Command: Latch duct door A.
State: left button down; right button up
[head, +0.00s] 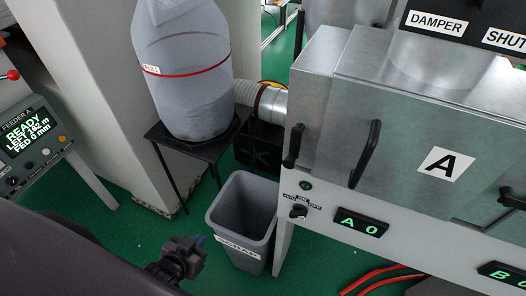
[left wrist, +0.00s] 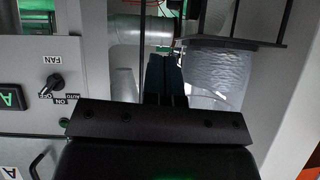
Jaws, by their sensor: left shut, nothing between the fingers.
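Duct door A (head: 400,135) is a grey metal panel with a white "A" label at the right of the head view. A black bar handle (head: 364,155) stands upright near its left edge. A black lever (head: 294,145) sits further left, on the corner of the metal housing. I cannot tell whether the door is fully closed or the lever engaged. My left gripper (head: 198,241) is shut and empty, low in front of the scrap bin and well apart from the door. Its fingers also show in the left wrist view (left wrist: 165,80). My right gripper is out of view.
A grey scrap bin (head: 228,215) stands beside the white cabinet, below a black stand with a filled bag (head: 190,100). The fan switch (head: 298,211) and a green "A 0" display (head: 361,222) are on the cabinet front. Red hoses (head: 385,278) lie on the green floor.

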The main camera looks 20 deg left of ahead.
pick_arm(q)
jog(key=shift+d, duration=0.1)
jog(key=w+r+m+t+h+p, duration=0.1)
jog(key=w+r+m+t+h, duration=0.4)
jog(key=w+r+m+t, duration=0.45)
jog(key=w+r+m+g+h+p, duration=0.1)
jog(key=r+m+g+h, duration=0.6)
jog(key=m+g, duration=0.3)
jog(key=w+d+r+m+g+h, duration=0.1)
jog(key=r+m+g+h, duration=0.7)
jog(key=m, duration=0.8)
jog(key=w+g, duration=0.1)
jog(key=g, duration=0.2)
jog(key=shift+p, duration=0.35)
jog(key=shift+w, duration=0.1)
